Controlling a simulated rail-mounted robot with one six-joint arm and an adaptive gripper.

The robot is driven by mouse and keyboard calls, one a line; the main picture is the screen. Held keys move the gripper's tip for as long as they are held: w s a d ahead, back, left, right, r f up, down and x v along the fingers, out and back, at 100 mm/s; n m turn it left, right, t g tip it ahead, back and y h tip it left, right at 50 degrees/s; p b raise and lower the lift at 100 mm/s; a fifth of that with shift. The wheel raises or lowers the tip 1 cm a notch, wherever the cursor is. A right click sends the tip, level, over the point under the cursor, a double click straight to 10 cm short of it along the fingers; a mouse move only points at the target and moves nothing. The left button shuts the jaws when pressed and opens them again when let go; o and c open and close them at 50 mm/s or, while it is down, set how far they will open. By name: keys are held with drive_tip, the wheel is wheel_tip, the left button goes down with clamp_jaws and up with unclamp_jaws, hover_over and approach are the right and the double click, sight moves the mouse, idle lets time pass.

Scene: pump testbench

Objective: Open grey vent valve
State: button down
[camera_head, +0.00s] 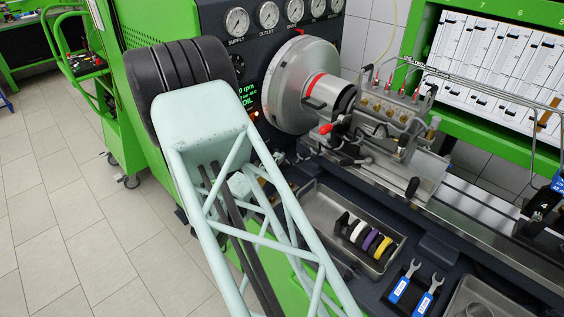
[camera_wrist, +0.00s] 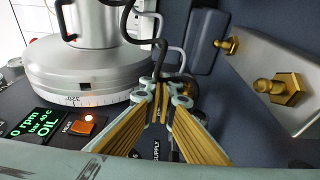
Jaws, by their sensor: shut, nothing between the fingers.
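My gripper (camera_wrist: 163,95) shows in the wrist view with its gold-ribbed fingers meeting at the tips, shut and empty. A thin black curved rod or hose (camera_wrist: 152,42) passes just beyond the fingertips; I cannot tell whether they touch. A grey bent tube (camera_wrist: 177,55) lies behind it. Brass fittings (camera_wrist: 287,89) sit on a grey plate to the right. I cannot pick out a grey vent valve for certain in either view. In the head view my mint arm hides my gripper and part of the bench front.
The large round metal flywheel (camera_head: 292,88) stands beside the dark gauge panel (camera_head: 255,45); it also fills the wrist view's upper left (camera_wrist: 85,70). A lit orange button (camera_wrist: 85,123) is near it. A pump (camera_head: 385,115), parts tray (camera_head: 335,215) and blue-handled wrenches (camera_head: 403,282) are to the right.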

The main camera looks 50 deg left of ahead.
drive_tip(key=shift+w+d+f+b, duration=0.1)
drive_tip(key=shift+w+d+b, duration=0.3)
drive_tip(key=shift+w+b, duration=0.35)
drive_tip(key=shift+w+d+b, duration=0.35)
drive_tip(key=shift+w+b, duration=0.05)
drive_tip(key=shift+b, duration=0.55)
drive_tip(key=shift+w, duration=0.1)
drive_tip(key=shift+d, duration=0.1)
drive_tip(key=shift+s+d+b, duration=0.7)
drive_tip(key=shift+s+d, duration=0.2)
drive_tip(key=shift+s, duration=0.5)
drive_tip(key=shift+s+d+b, duration=0.75)
drive_tip(key=shift+s+d, duration=0.2)
drive_tip(key=shift+s, duration=0.4)
drive_tip(key=shift+s+d+b, duration=0.7)
drive_tip(key=shift+s+d, duration=0.2)
drive_tip(key=shift+s, duration=0.5)
